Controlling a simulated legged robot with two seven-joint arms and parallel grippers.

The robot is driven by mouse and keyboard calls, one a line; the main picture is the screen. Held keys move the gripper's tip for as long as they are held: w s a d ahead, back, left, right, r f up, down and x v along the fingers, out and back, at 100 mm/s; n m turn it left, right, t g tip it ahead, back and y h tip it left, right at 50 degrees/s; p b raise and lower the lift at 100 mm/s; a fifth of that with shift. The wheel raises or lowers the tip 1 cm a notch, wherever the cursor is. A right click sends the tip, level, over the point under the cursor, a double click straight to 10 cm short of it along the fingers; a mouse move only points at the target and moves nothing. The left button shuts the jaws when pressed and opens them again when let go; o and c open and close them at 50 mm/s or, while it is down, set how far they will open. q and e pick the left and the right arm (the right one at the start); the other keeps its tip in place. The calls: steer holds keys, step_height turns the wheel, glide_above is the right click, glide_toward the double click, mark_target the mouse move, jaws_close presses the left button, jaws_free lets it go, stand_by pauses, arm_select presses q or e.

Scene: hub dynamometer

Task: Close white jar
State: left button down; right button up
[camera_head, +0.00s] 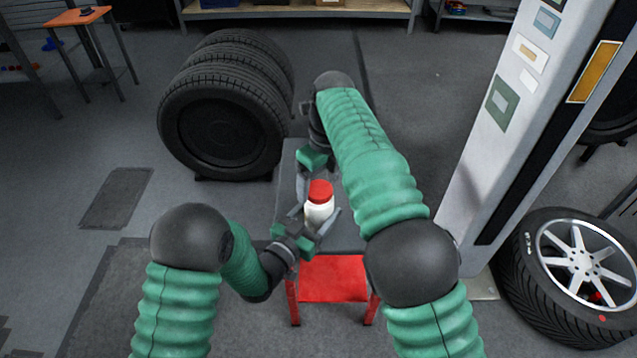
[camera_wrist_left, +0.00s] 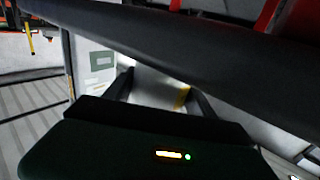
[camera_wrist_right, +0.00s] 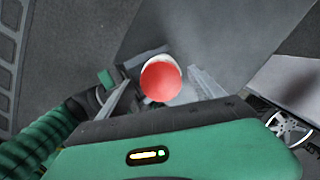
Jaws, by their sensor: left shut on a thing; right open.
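The white jar (camera_head: 319,211) is upright above the small stand, with a red lid (camera_head: 320,190) on its top. I cannot tell whether the lid is screwed tight. My left gripper (camera_head: 318,224) is shut on the white jar's body from the near left side. My right gripper (camera_head: 313,180) is open near the lid. In the right wrist view, its two fingers flank the red lid (camera_wrist_right: 161,82) with gaps on both sides, and white jar shows behind the lid's edge. In the left wrist view, a pale surface lies between the fingers; I cannot tell whether it is the jar.
The small stand has a grey top (camera_head: 290,185) and a red lower shelf (camera_head: 333,278). Stacked tyres (camera_head: 222,110) stand behind to the left. A tall light-grey column (camera_head: 510,120) and a wheel (camera_head: 575,270) stand at the right. The floor at left is mostly clear.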

step_height(320, 180, up, 4)
steer(key=shift+r, duration=0.1)
steer(key=o, duration=0.5)
stand_by(0.4)
